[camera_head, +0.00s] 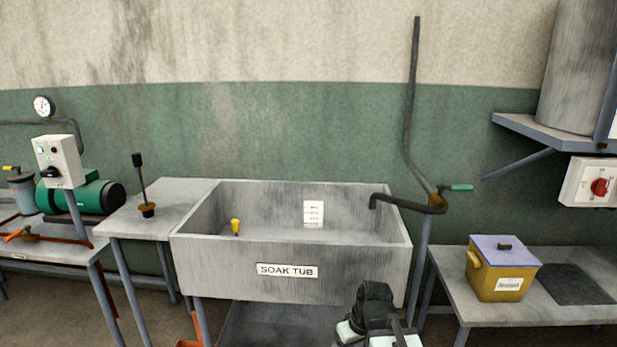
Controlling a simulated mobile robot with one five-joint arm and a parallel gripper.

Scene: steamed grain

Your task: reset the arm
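My gripper (378,335) shows only in part at the bottom edge of the picture, right of centre, in front of the soak tub's lower part. It is black with pale pads. Its fingertips are not clearly visible, so I cannot tell whether it is open or shut or holds anything.
A grey soak tub (345,273) stands ahead, with a yellow plug (236,227) inside and a dark spout (400,203) over its right end. A yellow bin with a purple lid (500,275) sits on the right table (455,295). A green motor (90,195) is at left.

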